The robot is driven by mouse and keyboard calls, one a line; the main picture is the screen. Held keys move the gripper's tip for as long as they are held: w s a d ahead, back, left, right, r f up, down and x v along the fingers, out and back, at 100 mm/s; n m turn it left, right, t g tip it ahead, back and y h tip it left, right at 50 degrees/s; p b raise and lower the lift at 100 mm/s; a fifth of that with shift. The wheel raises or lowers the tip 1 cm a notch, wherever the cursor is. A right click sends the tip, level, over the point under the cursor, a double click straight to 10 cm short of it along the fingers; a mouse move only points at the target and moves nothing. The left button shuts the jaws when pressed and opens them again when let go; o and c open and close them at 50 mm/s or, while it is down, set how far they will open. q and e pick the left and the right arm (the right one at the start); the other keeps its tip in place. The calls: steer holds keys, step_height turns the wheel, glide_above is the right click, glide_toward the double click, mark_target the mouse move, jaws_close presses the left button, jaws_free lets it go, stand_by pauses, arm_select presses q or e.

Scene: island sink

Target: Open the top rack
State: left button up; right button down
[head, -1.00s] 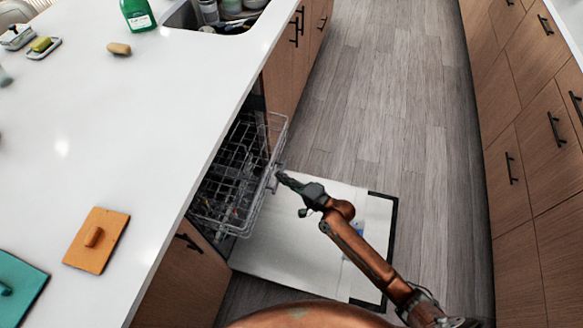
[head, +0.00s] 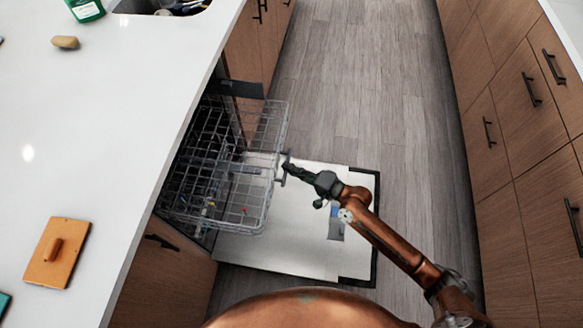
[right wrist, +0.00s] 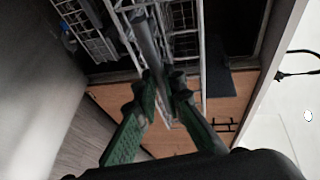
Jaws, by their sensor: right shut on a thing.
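The top rack (head: 262,150) of the dishwasher is a grey wire basket. It is partly pulled out from under the counter, above the open door. My right gripper (head: 285,168) is at the rack's front edge and shut on its handle bar. The right wrist view shows the green fingers (right wrist: 165,85) closed on the grey bar (right wrist: 148,45), with rack wires beyond. The rack's back part is hidden under the counter. The open dishwasher door (head: 290,235) lies flat and low below the rack. My left gripper is not in view.
The white island counter (head: 110,130) fills the left, with an orange board (head: 55,252) and a sponge-like item (head: 65,42) on it. Wooden drawers (head: 520,110) line the right. The floor (head: 355,80) between is clear.

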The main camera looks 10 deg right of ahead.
steer(key=c, duration=2.1)
jaws_free()
steer(key=shift+s+a+f, duration=0.1)
steer(key=shift+s, duration=0.05)
steer(key=shift+o, duration=0.4)
steer(key=v, duration=1.2)
